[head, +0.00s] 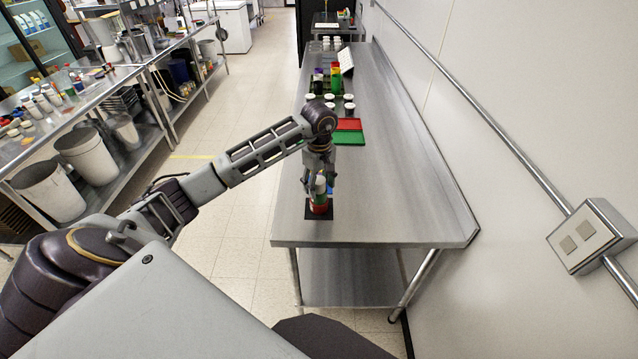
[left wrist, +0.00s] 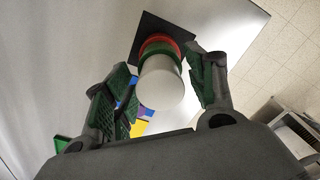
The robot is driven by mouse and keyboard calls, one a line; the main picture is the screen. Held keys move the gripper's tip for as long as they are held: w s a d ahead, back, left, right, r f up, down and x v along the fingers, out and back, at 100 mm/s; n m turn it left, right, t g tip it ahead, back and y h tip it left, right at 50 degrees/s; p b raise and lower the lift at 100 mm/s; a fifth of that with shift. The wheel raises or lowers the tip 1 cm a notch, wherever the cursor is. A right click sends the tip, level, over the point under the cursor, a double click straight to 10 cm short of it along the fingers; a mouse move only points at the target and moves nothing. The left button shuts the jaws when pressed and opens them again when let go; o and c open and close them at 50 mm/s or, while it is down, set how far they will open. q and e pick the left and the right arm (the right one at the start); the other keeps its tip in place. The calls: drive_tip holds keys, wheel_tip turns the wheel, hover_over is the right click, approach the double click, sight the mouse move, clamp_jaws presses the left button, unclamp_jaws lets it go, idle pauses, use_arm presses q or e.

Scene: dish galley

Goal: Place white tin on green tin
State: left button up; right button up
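The white tin (left wrist: 161,86) is in the left wrist view, seen nearly end-on. It lines up with a green tin (left wrist: 158,49), which shows as a band behind it, with a red tin (left wrist: 160,38) beyond that. The stack stands upright on a dark square mat (head: 309,213) near the table's close end. My left gripper (head: 319,180) is around the top of the stack; in the left wrist view its fingers (left wrist: 158,84) stand either side of the white tin, with visible gaps. The contact between white and green tins is mostly hidden. My right gripper is out of view.
The steel table (head: 400,190) has a wall on its right. Behind my gripper lie a red tray (head: 349,124) and a green tray (head: 349,138), with several white-lidded jars (head: 349,108) further back. The table's right side is clear.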

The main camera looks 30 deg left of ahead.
sight(319, 179)
use_arm(q)
drive_tip(key=shift+r, duration=0.2)
idle(0.3)
drive_tip(key=shift+r, duration=1.35)
drive_tip(key=shift+r+b, duration=0.85)
drive_tip(key=shift+r, duration=2.3)
wheel_tip(319, 179, up, 3)
drive_tip(key=shift+f, duration=0.1)
